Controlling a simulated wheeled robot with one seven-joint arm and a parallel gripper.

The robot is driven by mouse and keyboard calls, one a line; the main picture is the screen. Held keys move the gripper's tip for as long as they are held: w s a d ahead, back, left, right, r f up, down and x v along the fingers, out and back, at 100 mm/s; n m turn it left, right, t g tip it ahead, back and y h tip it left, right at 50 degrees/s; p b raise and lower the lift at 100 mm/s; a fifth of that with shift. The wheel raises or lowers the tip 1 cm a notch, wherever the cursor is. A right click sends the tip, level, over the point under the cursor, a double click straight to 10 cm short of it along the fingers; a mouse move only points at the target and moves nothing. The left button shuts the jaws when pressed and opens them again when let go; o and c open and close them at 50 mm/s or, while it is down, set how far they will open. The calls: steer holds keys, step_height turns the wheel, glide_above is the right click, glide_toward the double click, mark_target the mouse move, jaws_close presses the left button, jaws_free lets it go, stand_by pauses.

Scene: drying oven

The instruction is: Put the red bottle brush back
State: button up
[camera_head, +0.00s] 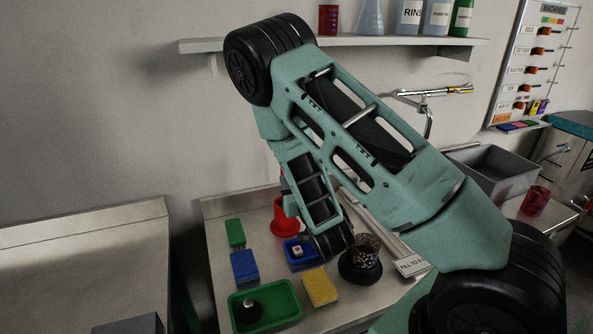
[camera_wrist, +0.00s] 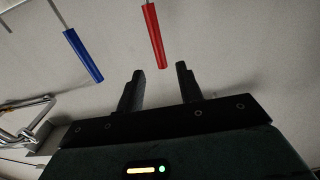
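In the wrist view a red handle (camera_wrist: 156,38), which looks like the red bottle brush's, hangs near the wall. Its upper part is cut off by the frame's top. Its lower end appears in line with the gap between the fingertips of my gripper (camera_wrist: 160,69). My gripper is open with nothing between the fingers; I cannot tell how far off the handle is. A blue handle (camera_wrist: 83,56) hangs to its left. In the head view my arm hides the gripper and both handles. A red flared object (camera_head: 284,224) stands on the bench, partly behind my arm.
The bench holds a green tray (camera_head: 283,312), a blue tray (camera_head: 290,261), green (camera_head: 235,234), blue (camera_head: 245,266) and yellow (camera_head: 319,287) sponges, and a dark round container (camera_head: 361,270). A shelf (camera_head: 222,44) with bottles is above. A grey sink (camera_head: 505,178) lies right.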

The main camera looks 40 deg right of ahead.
steer(key=shift+s+p, duration=0.55)
steer(key=shift+p, duration=0.2)
steer(key=s+a+n+g+y, duration=0.1)
steer(key=s+a+g+y, duration=0.15)
steer(key=a, duration=0.45)
steer(key=s+a+r+n+g+y, duration=0.15)
steer(key=a+g, duration=0.25)
steer(key=a, duration=0.4)
steer(key=s+a+n+g+y, duration=0.1)
steer(key=s+a+g+y, duration=0.15)
steer(key=a, duration=0.45)
steer(key=s+a+r+n+g, duration=0.1)
steer(key=s+r+n+g, duration=0.2)
steer(key=s, duration=0.8)
steer(key=s+a+r+n+g, duration=0.2)
steer(key=s+r+n+g, duration=0.2)
steer(key=s, duration=0.6)
steer(key=shift+s+a+r+g+h, duration=0.25)
steer(key=shift+s+r+g+h, duration=0.2)
steer(key=shift+g, duration=0.25)
